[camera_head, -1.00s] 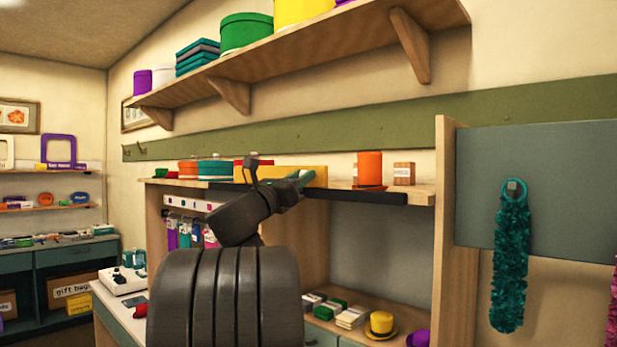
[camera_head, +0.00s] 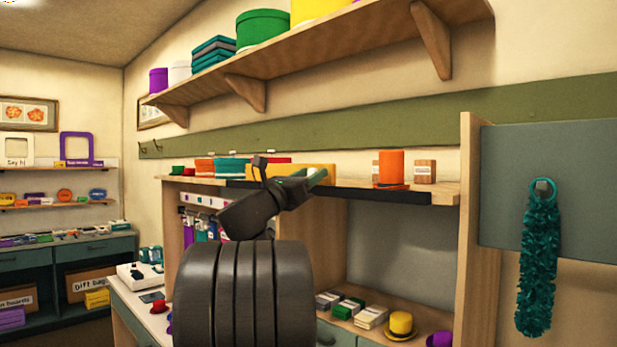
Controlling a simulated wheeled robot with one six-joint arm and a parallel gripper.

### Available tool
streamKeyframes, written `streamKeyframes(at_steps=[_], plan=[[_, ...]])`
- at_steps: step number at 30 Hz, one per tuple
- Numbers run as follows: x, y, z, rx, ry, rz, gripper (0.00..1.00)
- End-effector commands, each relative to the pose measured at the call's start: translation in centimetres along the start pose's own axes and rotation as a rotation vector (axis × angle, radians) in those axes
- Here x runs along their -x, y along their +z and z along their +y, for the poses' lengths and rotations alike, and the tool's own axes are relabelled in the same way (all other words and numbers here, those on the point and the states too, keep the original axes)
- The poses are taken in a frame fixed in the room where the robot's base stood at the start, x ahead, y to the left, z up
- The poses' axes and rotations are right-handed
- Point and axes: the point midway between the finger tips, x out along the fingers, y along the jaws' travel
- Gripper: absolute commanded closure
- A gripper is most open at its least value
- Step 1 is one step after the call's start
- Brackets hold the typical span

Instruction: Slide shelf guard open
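A long black strip (camera_head: 382,195) runs along the front edge of the wooden counter shelf (camera_head: 447,189); it looks like the shelf guard, though I cannot be sure. Its left part passes behind my arm. My gripper (camera_head: 316,178) is at the shelf's front edge, in front of a long yellow box (camera_head: 262,173), with a greenish part at its tip. I cannot tell whether it touches the strip, or whether its fingers are open or shut. My dark arm hides part of the unit below.
An orange hat (camera_head: 391,168) and a small brown box (camera_head: 425,172) stand on the shelf right of my gripper. A teal boa (camera_head: 539,265) hangs on the grey panel (camera_head: 590,190). A high shelf (camera_head: 330,50) holds coloured boxes. A yellow hat (camera_head: 400,325) sits below.

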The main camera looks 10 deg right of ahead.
Motion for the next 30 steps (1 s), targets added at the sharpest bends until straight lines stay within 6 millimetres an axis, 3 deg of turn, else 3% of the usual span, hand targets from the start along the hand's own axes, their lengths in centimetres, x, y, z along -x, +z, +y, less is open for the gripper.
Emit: streamKeyframes(at_steps=[4,8,21,30], plan=[[0.4,0.0,0.0,-0.001,0.001,0.000,0.53],[2.0,-0.2,0.1,-0.001,0.002,-0.001,0.53],[11.5,-0.2,0.1,-0.002,0.003,0.000,0.53],[13.8,0.0,0.0,0.000,0.001,0.000,0.53]])
